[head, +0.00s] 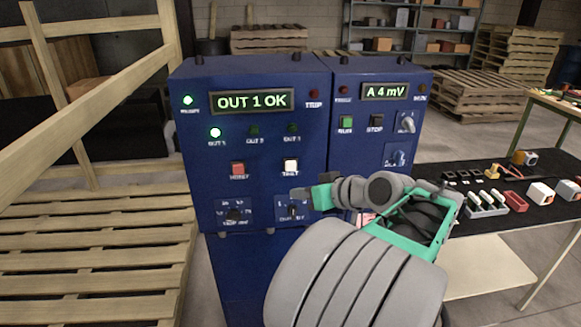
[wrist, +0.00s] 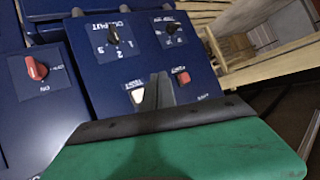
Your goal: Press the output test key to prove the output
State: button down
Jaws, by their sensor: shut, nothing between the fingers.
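The blue left control panel (head: 262,135) carries a white test key (head: 291,166) and a red reset key (head: 238,168). Its display (head: 251,102) reads "OUT 1 OK". The out 1 lamp (head: 215,133) is lit; the out 2 and out 3 lamps are dark. My gripper (head: 318,196) is shut and empty, in front of the panel, below and right of the test key in the head view. In the wrist view the shut fingers (wrist: 160,88) show between the white test key (wrist: 138,96) and the red key (wrist: 183,78). I see no clear contact with the test key.
An output knob (head: 293,211) sits below the test key, close to my gripper. The right panel (head: 375,140) reads "A 4 mV" and has run and stop keys. A dark table (head: 480,180) with small parts stands at right. Wooden pallets (head: 90,250) lie at left.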

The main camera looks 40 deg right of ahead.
jog(key=p, duration=0.2)
send_near(286, 170)
jog(key=shift+s+a+f+x, duration=0.1)
jog(key=shift+a+x, duration=0.05)
jog(key=shift+x, duration=0.7)
jog(key=shift+s+a+f+x, duration=0.1)
jog(key=shift+f+x, duration=0.05)
jog(key=shift+x, duration=0.7)
jog(key=shift+a+f+x, duration=0.1)
jog(key=shift+a+x, duration=0.05)
jog(key=shift+x, duration=0.65)
jog(key=shift+w, duration=0.1)
jog(key=shift+w+d, duration=0.2)
jog(key=shift+w+d, duration=0.3)
jog(key=shift+w, duration=0.1)
dwell(0.5)
dwell(0.3)
jog(key=shift+s+a+b, duration=0.45)
jog(key=shift+s+a, duration=0.1)
jog(key=shift+s, duration=0.2)
jog(key=shift+s, duration=0.1)
